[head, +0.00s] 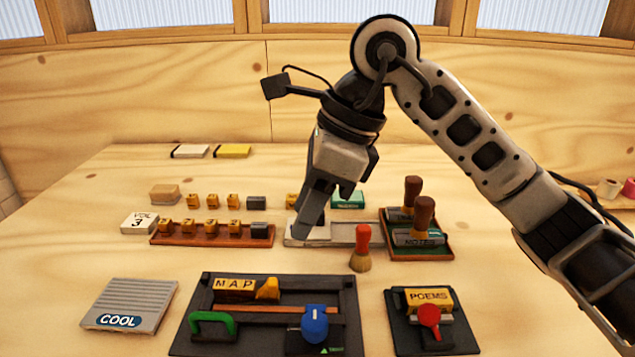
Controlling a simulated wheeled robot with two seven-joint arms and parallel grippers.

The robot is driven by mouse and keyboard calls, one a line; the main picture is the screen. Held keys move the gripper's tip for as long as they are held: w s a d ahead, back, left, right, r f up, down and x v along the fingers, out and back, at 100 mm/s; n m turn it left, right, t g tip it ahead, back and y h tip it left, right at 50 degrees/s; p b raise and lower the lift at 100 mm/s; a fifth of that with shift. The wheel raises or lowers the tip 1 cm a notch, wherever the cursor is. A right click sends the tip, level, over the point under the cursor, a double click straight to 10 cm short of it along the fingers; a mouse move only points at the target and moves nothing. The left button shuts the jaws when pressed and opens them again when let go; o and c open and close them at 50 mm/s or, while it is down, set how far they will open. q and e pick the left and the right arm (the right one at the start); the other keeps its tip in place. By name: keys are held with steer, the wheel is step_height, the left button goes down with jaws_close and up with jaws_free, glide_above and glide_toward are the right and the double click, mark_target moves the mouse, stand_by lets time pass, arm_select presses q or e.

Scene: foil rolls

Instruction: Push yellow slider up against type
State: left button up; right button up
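A dark tray (200,310) at the front centre holds a wooden type block marked MAP (233,285). A yellow-orange slider (268,289) with a sloped top sits at the right end of the type. The two look touching or nearly so; I cannot tell whether a thin gap is left. My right gripper (325,212) hangs pointing down over the grey-white metal holder (345,234), behind and above the dark tray, apart from the slider. One finger shows long and the other is partly hidden, so its opening is unclear. My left gripper is out of view.
The dark tray also carries a green handle (212,325) and a blue knob (314,325). A POEMS block with a red knob (429,317) stands right. A red-handled brush (362,250) stands between. Stamps (423,215) sit in a tray; a COOL box (130,306) lies left.

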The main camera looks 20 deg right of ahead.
steer(key=shift+v, duration=1.75)
